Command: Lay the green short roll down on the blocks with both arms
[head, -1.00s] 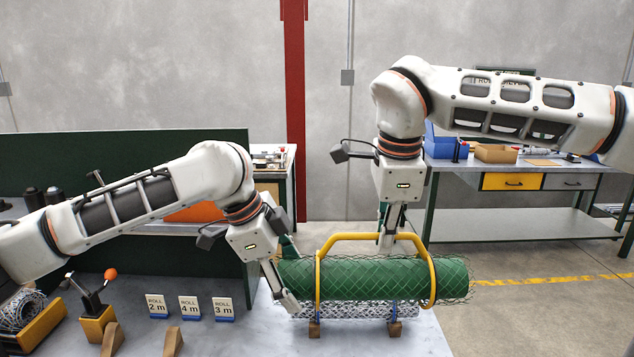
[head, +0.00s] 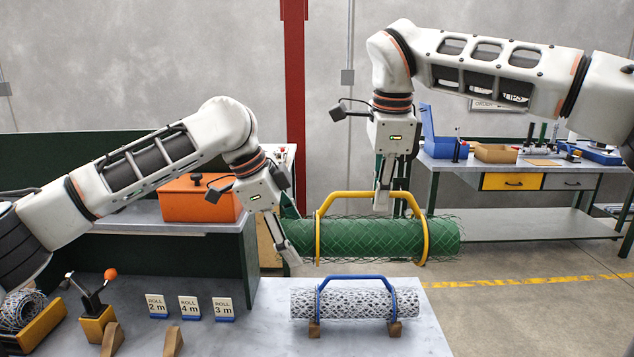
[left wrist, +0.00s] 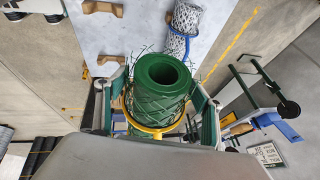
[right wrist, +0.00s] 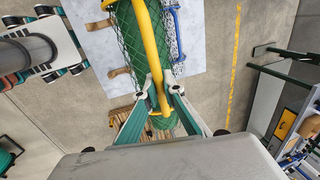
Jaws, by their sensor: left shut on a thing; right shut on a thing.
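The green short roll (head: 375,238) is a mesh roll, held level above and behind the white roll in the head view. A yellow carrying frame (head: 425,225) goes around it, with its bar on top. My left gripper (head: 284,238) is shut on the roll's left end; the left wrist view shows the open roll end (left wrist: 163,78) between the fingers. My right gripper (head: 383,203) is shut on the yellow frame's top bar, also seen in the right wrist view (right wrist: 160,98). Wooden blocks (head: 113,338) (head: 173,342) stand bare at the table's front left.
A white mesh roll (head: 345,304) with a blue frame lies on small blocks (head: 394,328) on the grey table (head: 262,340). Roll signs (head: 190,307), a lever device (head: 95,320) and an orange box (head: 198,200) are at left. The tabletop between signs and white roll is clear.

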